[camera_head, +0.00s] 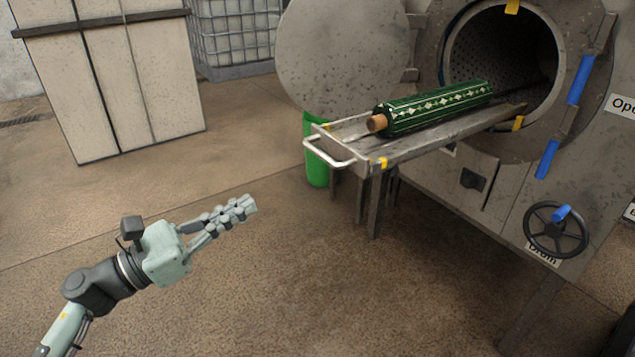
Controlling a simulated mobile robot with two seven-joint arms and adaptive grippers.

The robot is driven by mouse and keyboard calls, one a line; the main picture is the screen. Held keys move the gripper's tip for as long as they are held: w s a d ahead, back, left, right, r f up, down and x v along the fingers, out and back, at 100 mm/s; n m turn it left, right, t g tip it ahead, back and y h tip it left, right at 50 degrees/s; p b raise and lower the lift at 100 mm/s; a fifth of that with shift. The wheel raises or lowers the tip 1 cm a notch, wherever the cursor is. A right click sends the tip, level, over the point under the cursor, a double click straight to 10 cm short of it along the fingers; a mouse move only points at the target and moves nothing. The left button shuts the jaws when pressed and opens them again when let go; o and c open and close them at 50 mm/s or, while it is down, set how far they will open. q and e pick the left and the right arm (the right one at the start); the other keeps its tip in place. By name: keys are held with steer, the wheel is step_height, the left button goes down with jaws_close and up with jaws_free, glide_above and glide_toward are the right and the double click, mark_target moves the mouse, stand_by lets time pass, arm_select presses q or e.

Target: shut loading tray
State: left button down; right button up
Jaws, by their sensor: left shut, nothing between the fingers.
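The loading tray (430,149) is a grey metal tray sticking out of the round drum opening (503,52) of the scrubber machine, toward the left. It has a pale bar handle (328,156) at its outer left end and yellow marks. A rolled green rug (435,107) with a white pattern lies along it, with a brown core end showing. My left gripper (249,205) is shut and empty, in front of and to the left of the handle, apart from it. My right gripper is out of view.
The round machine door (343,55) stands swung open behind the tray. A green bin (317,172) stands below the tray's outer end. A black handwheel (556,229) and blue handles (581,80) are on the machine's right. A pale cabinet (117,88) is at left. The floor between is clear.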

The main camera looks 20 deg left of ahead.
mark_target(325, 161)
arm_select(q)
steer(key=p+x, duration=0.4)
steer(key=x, duration=0.9)
steer(key=shift+a+r, duration=0.1)
steer(key=shift+w+d, duration=0.3)
steer(key=shift+w, duration=0.05)
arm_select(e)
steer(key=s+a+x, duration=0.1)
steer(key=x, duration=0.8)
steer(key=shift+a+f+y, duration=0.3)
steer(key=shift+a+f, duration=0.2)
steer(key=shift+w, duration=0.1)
